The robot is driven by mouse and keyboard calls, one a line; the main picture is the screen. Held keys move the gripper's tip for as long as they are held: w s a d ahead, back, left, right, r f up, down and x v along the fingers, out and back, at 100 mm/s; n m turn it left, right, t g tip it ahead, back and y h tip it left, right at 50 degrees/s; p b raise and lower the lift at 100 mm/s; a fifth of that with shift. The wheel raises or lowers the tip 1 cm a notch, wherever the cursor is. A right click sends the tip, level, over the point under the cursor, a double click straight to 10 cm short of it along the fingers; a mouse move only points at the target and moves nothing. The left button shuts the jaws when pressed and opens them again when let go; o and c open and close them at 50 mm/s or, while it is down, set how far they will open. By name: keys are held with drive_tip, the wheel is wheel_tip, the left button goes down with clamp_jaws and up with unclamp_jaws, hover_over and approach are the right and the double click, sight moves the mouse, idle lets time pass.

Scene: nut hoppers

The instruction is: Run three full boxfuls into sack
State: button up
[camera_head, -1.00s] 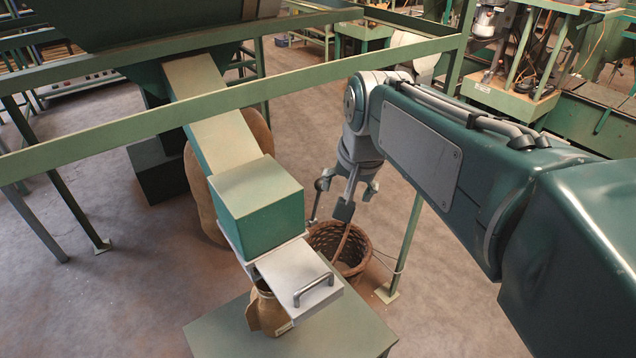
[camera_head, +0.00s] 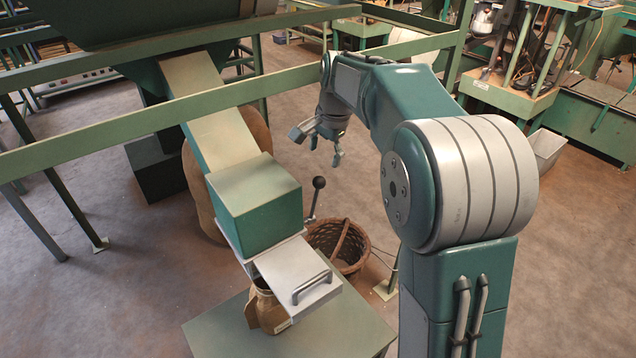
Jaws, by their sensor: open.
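A green box (camera_head: 258,205) sits at the lower end of a sloping chute (camera_head: 215,120) that comes down from a dark green hopper (camera_head: 150,18). A pale slide plate (camera_head: 292,272) with a metal handle (camera_head: 312,287) sticks out below the box. A small brown sack (camera_head: 268,308) stands under the plate on a green stand and is partly hidden by it. A lever with a black knob (camera_head: 319,183) stands upright behind the box. My gripper (camera_head: 317,147) is open and empty, in the air above the lever and apart from it. The inside of the box is hidden.
A wicker basket (camera_head: 352,265) stands on the floor right of the box. A large brown sack (camera_head: 196,190) is behind the chute. A green rail (camera_head: 120,130) crosses over the chute. The green stand (camera_head: 345,330) has bare room at its right. Machines fill the back right.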

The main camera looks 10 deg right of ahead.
sight(320, 178)
drive_tip(key=f, duration=0.3)
drive_tip(key=w+f, duration=0.1)
drive_tip(key=f, duration=0.2)
drive_tip(key=a+f, duration=0.1)
drive_tip(key=f, duration=0.3)
drive_tip(key=shift+w, duration=0.25)
drive_tip(key=shift+r, duration=0.1)
clamp_jaws()
